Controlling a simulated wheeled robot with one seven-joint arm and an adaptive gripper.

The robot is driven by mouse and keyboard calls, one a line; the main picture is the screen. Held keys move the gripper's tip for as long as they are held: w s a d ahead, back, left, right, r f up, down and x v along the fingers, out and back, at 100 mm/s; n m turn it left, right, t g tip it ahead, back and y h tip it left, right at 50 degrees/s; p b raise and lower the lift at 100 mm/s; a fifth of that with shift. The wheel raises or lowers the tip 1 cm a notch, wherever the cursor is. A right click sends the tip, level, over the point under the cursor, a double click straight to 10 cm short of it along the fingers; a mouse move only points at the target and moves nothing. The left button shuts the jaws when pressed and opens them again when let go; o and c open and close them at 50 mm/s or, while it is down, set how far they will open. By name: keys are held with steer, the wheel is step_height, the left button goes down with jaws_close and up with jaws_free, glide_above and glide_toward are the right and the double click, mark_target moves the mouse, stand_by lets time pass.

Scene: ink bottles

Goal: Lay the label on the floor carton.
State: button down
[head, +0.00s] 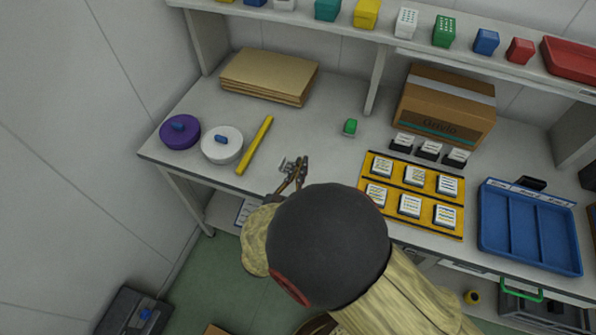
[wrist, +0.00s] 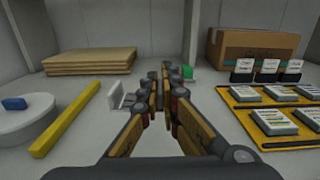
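My gripper (head: 301,163) hangs over the front part of the bench. In the wrist view its fingers (wrist: 163,82) are close together, with nothing visible held between them. A small pale grey-white piece (wrist: 120,98) stands just left of the fingertips; it also shows in the head view (head: 284,164), and I cannot tell what it is. A white printed sheet (head: 243,212), perhaps the label, shows below the bench edge, partly hidden by my arm. A brown carton edge (head: 215,330) shows on the floor at the bottom of the head view, mostly cut off.
A brown box (head: 445,105), flat cardboard (head: 268,77), a yellow bar (head: 255,146), purple (head: 180,132) and white (head: 221,145) round pieces and a small green block (head: 350,127) are on the bench. A yellow mat (head: 391,206) and blue tray (head: 530,230) lie right.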

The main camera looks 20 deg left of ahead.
steer(key=w+f, duration=0.1)
steer(key=f, duration=0.1)
steer(key=w+a+f+b, duration=0.1)
steer(key=w, duration=0.1)
steer(key=w+a+f+b, duration=0.1)
steer(key=f, duration=0.1)
steer(key=shift+w+f, duration=0.3)
steer(key=shift+f, duration=0.05)
steer(key=shift+w+a+f+b, duration=0.15)
steer(key=shift+f+b, duration=0.35)
steer(key=shift+f, duration=0.4)
steer(key=shift+w+d+f+b, duration=0.1)
steer(key=shift+f+b, duration=0.4)
steer(key=shift+f, duration=0.35)
steer(key=shift+f, duration=0.15)
steer(key=c, duration=2)
jaws_free()
steer(key=shift+c, duration=0.2)
steer(key=shift+r, duration=0.2)
steer(key=s+a+p, duration=0.1)
steer(key=s+p, duration=0.1)
steer(key=s, duration=1)
steer(key=shift+p, duration=0.35)
